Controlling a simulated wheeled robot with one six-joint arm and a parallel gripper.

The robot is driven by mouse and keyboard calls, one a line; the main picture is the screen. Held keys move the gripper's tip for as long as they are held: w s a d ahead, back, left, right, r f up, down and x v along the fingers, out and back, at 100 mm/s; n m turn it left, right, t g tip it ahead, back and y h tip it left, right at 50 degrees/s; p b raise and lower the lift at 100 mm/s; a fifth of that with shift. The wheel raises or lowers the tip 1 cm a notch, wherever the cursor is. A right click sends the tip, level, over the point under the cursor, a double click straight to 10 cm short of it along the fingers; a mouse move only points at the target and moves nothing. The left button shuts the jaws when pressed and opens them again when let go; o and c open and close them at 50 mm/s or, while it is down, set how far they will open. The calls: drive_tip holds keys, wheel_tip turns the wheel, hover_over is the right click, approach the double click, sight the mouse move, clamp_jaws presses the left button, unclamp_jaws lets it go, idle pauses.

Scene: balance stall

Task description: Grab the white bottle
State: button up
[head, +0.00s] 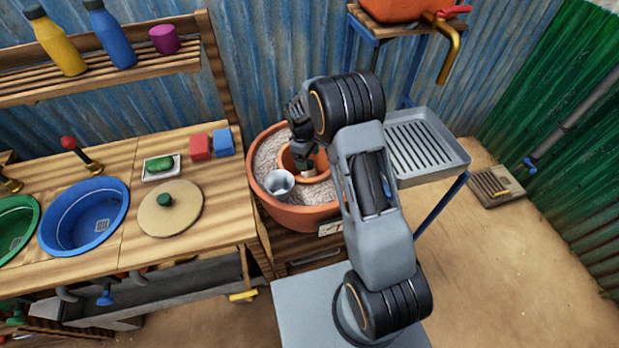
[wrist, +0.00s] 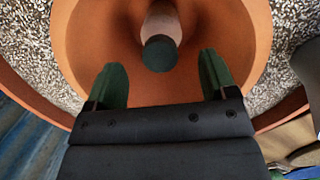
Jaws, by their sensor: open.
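The white bottle (wrist: 164,22) is a pale body with a dark green cap (wrist: 160,53), inside a small terracotta pot (wrist: 90,40) in the wrist view. In the head view only a pale bit of it (head: 308,172) shows below my gripper. My gripper (wrist: 161,75) is open, with one green fingertip on each side of the cap's line and the cap just beyond them. It appears apart from the bottle. In the head view my gripper (head: 302,158) points down into the inner pot; my arm hides part of it.
The inner pot sits in grit within a larger terracotta bowl (head: 300,217). A metal cup (head: 280,184) stands in the grit on the left. A wooden counter with basins (head: 84,216) is on the left, a metal drain tray (head: 425,150) on the right.

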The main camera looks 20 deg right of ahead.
sight(309, 163)
drive_tip(key=shift+s+d+f+p, duration=0.15)
drive_tip(key=shift+f+p, duration=0.05)
drive_tip(key=shift+f, duration=1.1)
drive_tip(key=shift+s+d+f+p, duration=0.15)
drive_tip(key=shift+f+p, duration=0.05)
drive_tip(key=shift+f, duration=1.1)
drive_tip(key=shift+c, duration=0.2)
drive_tip(key=shift+r, duration=0.1)
drive_tip(key=c, duration=1.4)
